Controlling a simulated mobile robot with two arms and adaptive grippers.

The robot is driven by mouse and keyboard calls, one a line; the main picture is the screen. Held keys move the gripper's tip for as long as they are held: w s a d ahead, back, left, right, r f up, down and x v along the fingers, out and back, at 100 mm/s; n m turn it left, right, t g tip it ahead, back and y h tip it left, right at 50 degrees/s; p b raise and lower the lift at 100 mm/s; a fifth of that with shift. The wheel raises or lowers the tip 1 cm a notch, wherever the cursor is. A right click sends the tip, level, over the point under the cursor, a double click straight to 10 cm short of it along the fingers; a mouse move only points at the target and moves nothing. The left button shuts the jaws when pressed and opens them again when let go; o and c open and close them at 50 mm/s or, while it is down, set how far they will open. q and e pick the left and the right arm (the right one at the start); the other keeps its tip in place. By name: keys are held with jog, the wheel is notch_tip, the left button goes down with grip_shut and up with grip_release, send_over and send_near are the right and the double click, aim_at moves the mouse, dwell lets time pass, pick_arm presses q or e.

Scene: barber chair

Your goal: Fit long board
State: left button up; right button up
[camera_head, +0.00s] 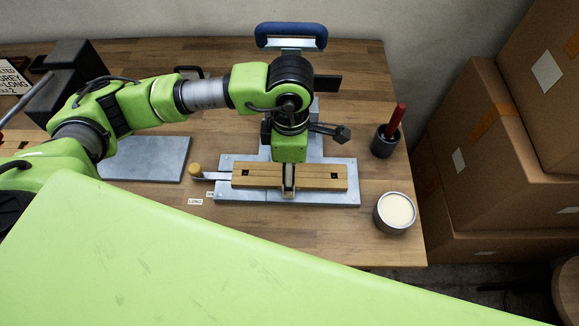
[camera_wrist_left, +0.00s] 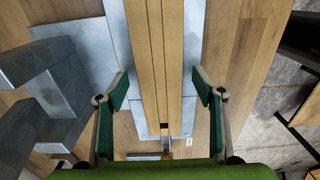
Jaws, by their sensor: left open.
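In the left wrist view the board (camera_wrist_left: 160,60) runs up the picture between my fingers. My left gripper (camera_head: 288,190) is over the middle of the board, pointing down. It is open, with one finger on each side of the board and gaps showing in the left wrist view (camera_wrist_left: 160,82). The gripper hides part of the board's middle. My right gripper is not in view.
A yellow-knobbed clamp (camera_head: 195,170) sits at the fixture's left end, near a "LONG" label (camera_head: 195,201). A cream-filled round tin (camera_head: 396,212) and a dark cup with a red handle (camera_head: 389,138) stand right. A blue handle (camera_head: 291,36) rises behind. Cardboard boxes (camera_head: 480,150) stand beyond the table.

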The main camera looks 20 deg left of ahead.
pick_arm(q)
notch_tip(320, 180, up, 12)
dwell(0.5)
jog(key=shift+s, duration=0.1)
dwell(0.5)
